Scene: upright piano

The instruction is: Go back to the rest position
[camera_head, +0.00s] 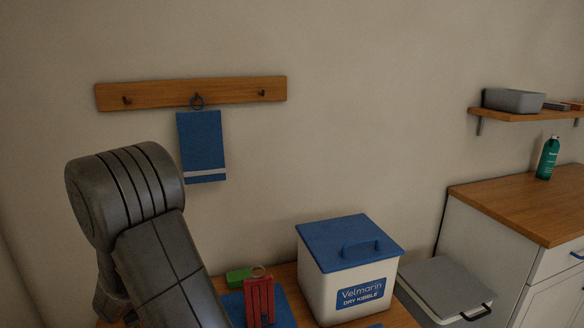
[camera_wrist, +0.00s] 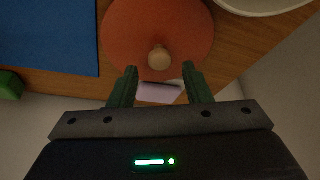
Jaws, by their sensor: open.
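My gripper (camera_wrist: 160,72) shows in the wrist view with its two green fingers apart and nothing held between them. A round orange lid-like disc (camera_wrist: 125,35) with a pale wooden knob (camera_wrist: 159,58) lies just beyond the fingertips. The knob is in line with the gap, and I cannot tell how far below it is. A pale lilac object (camera_wrist: 160,93) shows partly between the fingers. In the head view my grey arm rises at the lower left, and my gripper is out of that picture.
A white kibble bin (camera_head: 345,285) with a blue lid (camera_head: 350,240) stands on the wooden table. Near it are a red slatted item (camera_head: 260,300) and a green block (camera_head: 238,277). A blue towel (camera_head: 201,145) hangs from a hook rail (camera_head: 225,91). A grey-lidded bin (camera_head: 445,280) stands right.

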